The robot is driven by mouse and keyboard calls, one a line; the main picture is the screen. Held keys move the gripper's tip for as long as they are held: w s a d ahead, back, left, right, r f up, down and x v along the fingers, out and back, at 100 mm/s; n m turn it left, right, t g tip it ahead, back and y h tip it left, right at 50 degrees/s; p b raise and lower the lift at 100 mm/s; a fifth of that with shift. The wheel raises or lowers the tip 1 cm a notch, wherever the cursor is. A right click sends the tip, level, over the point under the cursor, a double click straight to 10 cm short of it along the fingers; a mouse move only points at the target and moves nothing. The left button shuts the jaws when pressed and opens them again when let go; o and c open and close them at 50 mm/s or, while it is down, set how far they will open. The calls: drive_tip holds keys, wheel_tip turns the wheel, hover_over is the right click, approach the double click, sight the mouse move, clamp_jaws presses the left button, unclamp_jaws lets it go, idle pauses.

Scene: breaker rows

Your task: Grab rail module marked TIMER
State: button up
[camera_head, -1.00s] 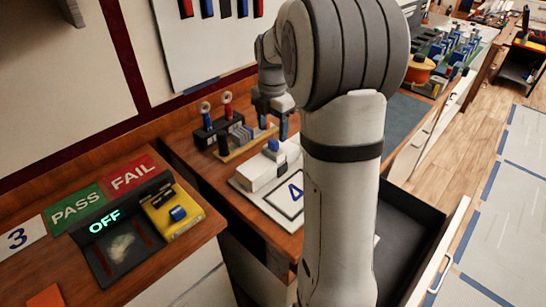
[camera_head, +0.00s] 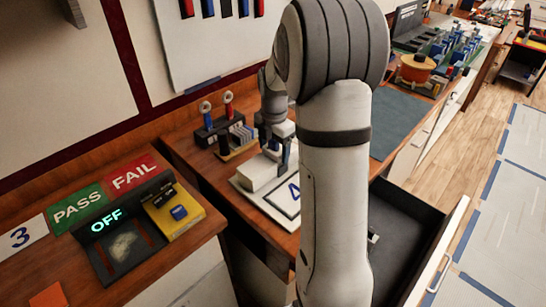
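No TIMER marking is readable in the head view. My arm hides part of the mat and the bench to the right.
A row of narrow modules (camera_head: 240,137) and a dark stand with two ringed tools (camera_head: 216,130) sit close behind. A PASS/FAIL tester (camera_head: 115,233) with a yellow unit (camera_head: 177,213) is at left, showing OFF. An open dark drawer (camera_head: 408,225) juts out at right.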

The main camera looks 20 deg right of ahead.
drive_tip(key=c, duration=0.8)
